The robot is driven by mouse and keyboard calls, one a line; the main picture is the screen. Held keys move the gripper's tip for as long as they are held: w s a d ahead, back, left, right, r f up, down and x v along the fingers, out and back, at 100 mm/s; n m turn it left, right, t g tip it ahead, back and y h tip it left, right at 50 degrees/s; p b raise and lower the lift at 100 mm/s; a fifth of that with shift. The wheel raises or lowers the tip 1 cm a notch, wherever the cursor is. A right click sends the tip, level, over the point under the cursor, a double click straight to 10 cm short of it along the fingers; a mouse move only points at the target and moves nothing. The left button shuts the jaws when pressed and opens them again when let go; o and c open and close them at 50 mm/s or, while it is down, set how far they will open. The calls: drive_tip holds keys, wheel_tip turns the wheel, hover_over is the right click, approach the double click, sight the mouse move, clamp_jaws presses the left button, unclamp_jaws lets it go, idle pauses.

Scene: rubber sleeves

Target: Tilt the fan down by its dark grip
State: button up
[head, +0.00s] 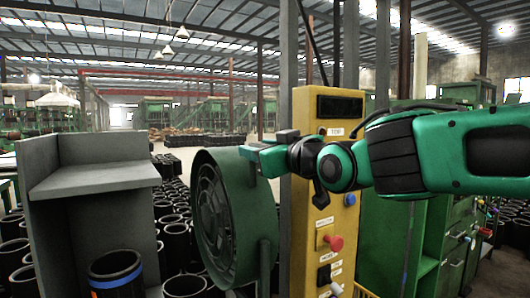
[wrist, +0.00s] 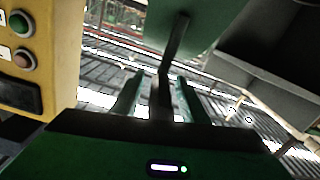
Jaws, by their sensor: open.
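The green fan (head: 236,215) stands left of the yellow control panel in the head view, its round grille facing left. My gripper (head: 248,152) is at the upper right edge of the fan's housing. In the wrist view, the fan's green housing (wrist: 205,18) fills the top middle. The dark grip (wrist: 175,45) extends from it toward the camera. My gripper (wrist: 158,80) is open, with one finger on each side of the grip's line. I cannot tell whether either finger touches it. The grip is not clearly visible in the head view.
The yellow control panel (head: 325,215) with buttons stands right behind my gripper and also shows in the wrist view (wrist: 40,50). A grey stand (head: 95,178) is at the left. A black sleeve with a blue band (head: 115,272) and several other sleeves are around it. Green cabinets (head: 440,235) stand right.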

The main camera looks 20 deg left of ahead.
clamp_jaws()
drive_tip(key=s+a+f+n, duration=0.2)
drive_tip(key=s+a+n, duration=0.3)
drive_tip(key=s+a, duration=0.1)
drive_tip(key=shift+s+a+f, duration=0.2)
drive_tip(key=shift+s, duration=0.6)
unclamp_jaws()
drive_tip(key=shift+s, duration=0.1)
drive_tip(key=v, duration=1)
drive_tip(key=shift+d, duration=0.25)
